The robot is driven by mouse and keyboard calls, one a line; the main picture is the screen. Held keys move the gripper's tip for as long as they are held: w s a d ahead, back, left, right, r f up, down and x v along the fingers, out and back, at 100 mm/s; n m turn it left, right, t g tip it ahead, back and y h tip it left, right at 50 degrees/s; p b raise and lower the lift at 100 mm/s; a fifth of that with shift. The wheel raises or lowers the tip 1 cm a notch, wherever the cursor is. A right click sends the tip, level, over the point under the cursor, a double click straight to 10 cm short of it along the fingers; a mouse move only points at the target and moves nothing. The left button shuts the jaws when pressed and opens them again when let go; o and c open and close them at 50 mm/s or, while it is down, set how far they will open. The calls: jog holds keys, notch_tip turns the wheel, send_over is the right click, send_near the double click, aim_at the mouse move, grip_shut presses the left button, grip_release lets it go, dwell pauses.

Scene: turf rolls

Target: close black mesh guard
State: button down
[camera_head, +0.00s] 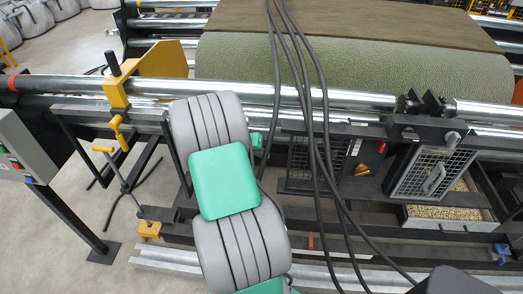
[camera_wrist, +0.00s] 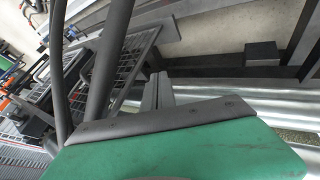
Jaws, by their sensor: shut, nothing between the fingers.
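In the head view a black-framed mesh guard (camera_head: 432,174) with a grey handle stands tilted at the right of the machine frame, over an opening. A darker mesh panel (camera_head: 305,165) is further left, partly behind hanging cables. The wrist view shows a dark-framed mesh panel (camera_wrist: 128,68) left of and beyond my fingers; I cannot tell which of the two it is. My gripper (camera_wrist: 158,91) is shut and empty, its grey fingers together past the dark edge of my green wrist. They look apart from the mesh. In the head view my arm hides my gripper.
Black cables (camera_head: 310,110) hang in front of the machine. A tray of pellets (camera_head: 450,212) sits below the right-hand mesh guard. Long metal rollers (camera_head: 350,97) and a green turf roll (camera_head: 350,65) lie behind. A yellow bracket (camera_head: 115,93) and grey control box (camera_head: 25,150) stand left.

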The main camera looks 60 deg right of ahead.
jog(key=s+d+f+p, duration=0.2)
jog(key=s+d+f, duration=0.2)
jog(key=shift+s+d+f, duration=0.15)
jog(key=shift+s+d, duration=0.25)
